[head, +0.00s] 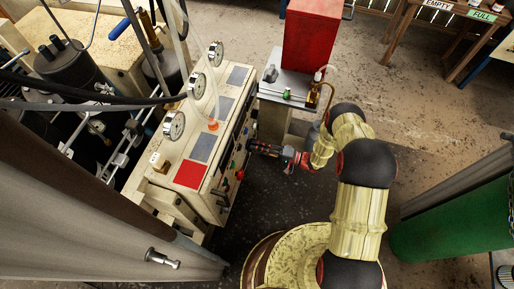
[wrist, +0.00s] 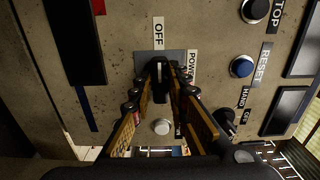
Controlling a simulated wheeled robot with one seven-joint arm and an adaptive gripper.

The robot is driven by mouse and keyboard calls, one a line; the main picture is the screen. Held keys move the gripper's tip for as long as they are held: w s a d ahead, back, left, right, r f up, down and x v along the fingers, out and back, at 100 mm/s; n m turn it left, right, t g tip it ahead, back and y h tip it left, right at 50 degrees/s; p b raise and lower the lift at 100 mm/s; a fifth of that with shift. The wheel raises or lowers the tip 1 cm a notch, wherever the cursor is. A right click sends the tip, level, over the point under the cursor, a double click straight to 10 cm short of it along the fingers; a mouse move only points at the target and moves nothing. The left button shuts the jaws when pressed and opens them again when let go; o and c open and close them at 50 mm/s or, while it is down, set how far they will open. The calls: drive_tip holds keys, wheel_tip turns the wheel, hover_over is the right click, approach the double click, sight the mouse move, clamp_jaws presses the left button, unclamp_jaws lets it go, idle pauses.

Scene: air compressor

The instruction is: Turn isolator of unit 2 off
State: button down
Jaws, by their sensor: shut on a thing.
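In the wrist view, the isolator (wrist: 159,70) is a dark rotary handle on a grey plate, on a worn beige panel. A label "OFF" (wrist: 158,31) is by one end of the plate and "POWER" (wrist: 192,66) is beside it. My gripper (wrist: 161,72) is shut on the isolator handle, one finger on each side. The fingertips hide most of the handle, so its exact angle is hard to tell. In the head view, my gripper (head: 255,147) reaches the cabinet's control face. No unit number is readable.
A blue RESET button (wrist: 241,67), a STOP button (wrist: 255,10), a HAND/OFF selector (wrist: 225,117) and a white lamp or button (wrist: 161,127) are near the fingers. The gauge cabinet (head: 160,205) stands left, a red box (head: 311,40) behind, and a green cylinder (head: 450,222) right.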

drive_tip(key=c, duration=1.7)
unclamp_jaws()
drive_tip(key=shift+d, duration=0.1)
drive_tip(key=v, duration=1.2)
